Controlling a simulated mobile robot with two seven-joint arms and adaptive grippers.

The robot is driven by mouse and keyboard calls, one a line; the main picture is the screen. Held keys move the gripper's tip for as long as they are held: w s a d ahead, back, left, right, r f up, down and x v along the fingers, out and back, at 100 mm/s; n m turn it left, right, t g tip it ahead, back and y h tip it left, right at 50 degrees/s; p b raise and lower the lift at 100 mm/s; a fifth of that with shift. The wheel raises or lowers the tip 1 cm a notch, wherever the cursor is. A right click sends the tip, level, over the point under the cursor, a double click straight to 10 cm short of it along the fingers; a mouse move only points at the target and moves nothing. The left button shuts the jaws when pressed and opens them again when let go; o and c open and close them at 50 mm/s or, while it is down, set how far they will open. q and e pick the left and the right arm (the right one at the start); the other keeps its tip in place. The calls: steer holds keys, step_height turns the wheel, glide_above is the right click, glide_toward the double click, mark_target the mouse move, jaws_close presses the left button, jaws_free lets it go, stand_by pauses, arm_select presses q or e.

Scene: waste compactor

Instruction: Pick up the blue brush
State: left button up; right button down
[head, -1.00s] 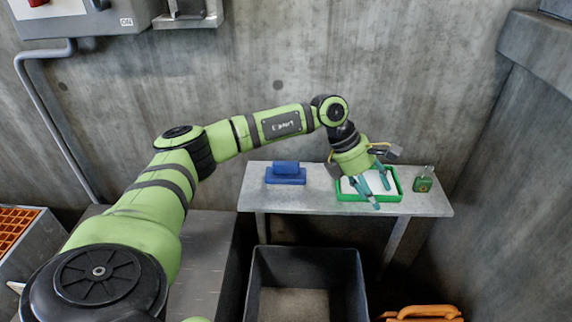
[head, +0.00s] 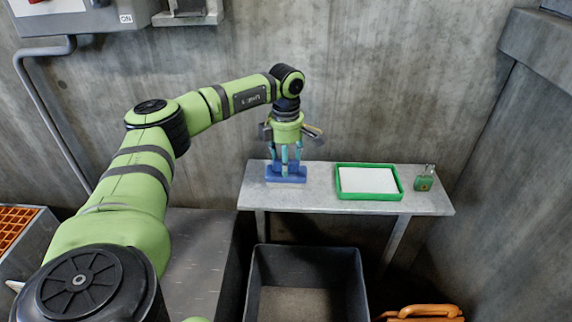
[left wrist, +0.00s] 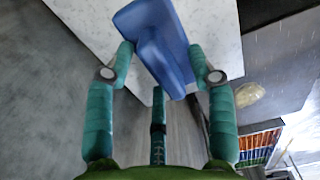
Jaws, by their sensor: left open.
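The blue brush (head: 287,175) lies at the left end of a grey table (head: 320,205), partly hidden behind my gripper's fingers in the head view. In the left wrist view the blue brush (left wrist: 158,45) shows its flat base and raised handle. My left gripper (head: 285,165) points down over the brush and is open. In the left wrist view the fingertips of my left gripper (left wrist: 162,62) are on either side of the brush, and whether they touch it cannot be told. My right gripper is not in view.
A green tray with a white inside (head: 341,180) stands right of the brush. A green padlock (head: 424,183) is at the table's right end. A dark open bin (head: 307,255) stands below in front, with an orange object (head: 425,311) at its right. Concrete wall is behind.

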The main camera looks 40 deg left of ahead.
arm_select(q)
steer(key=shift+f, duration=0.25)
jaws_close()
steer(key=shift+r, duration=0.2)
step_height(320, 180, up, 4)
steer(key=s+d+r, duration=0.3)
steer(key=d+r, duration=0.3)
steer(key=d, duration=0.5)
steer(key=shift+s+d+r, duration=0.15)
steer(key=shift+s+r, duration=0.1)
steer(key=shift+r, duration=0.15)
